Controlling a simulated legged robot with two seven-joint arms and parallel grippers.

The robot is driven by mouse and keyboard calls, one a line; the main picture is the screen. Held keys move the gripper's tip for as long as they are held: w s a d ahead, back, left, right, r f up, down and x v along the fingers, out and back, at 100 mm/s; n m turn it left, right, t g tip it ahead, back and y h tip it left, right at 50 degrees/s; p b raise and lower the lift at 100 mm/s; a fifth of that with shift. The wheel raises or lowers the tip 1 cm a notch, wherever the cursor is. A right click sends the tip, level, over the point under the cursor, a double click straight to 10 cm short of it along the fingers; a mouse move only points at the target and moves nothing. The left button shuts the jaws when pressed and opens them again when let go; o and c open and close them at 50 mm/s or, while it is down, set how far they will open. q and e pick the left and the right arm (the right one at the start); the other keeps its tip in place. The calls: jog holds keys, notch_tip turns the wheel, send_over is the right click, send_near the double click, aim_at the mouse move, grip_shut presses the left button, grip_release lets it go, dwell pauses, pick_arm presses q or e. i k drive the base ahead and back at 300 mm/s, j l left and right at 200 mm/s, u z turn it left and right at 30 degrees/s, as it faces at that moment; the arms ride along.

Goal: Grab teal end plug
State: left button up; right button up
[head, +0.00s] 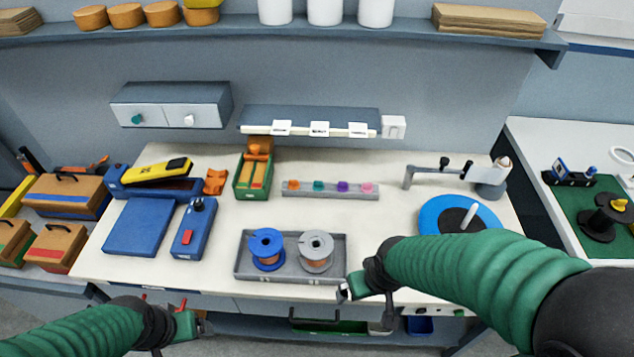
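A small teal end plug (318,186) sits in a narrow grey rack (330,194) at the middle of the table. An orange plug (293,185) is on its left, with a purple plug (342,187) and a pink plug (367,188) on its right. My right gripper (344,292) is over the table's front edge, at the right corner of the grey spool tray and well short of the rack. My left gripper (206,324) is low in front of the table, far from the plugs. Both fingertips are too small to show open or shut.
The grey tray (240,270) holds a blue spool (267,250) and a grey spool (316,252) between my grippers and the rack. A green box (243,190) stands left of the rack. A blue disc (430,214) lies at right. A shelf (310,117) overhangs behind.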

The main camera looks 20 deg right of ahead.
aim_at(318, 185)
jog(key=i+j, duration=0.3)
jog(key=i+j+z, duration=0.1)
jog(key=i+j, duration=0.2)
jog(key=i, duration=0.2)
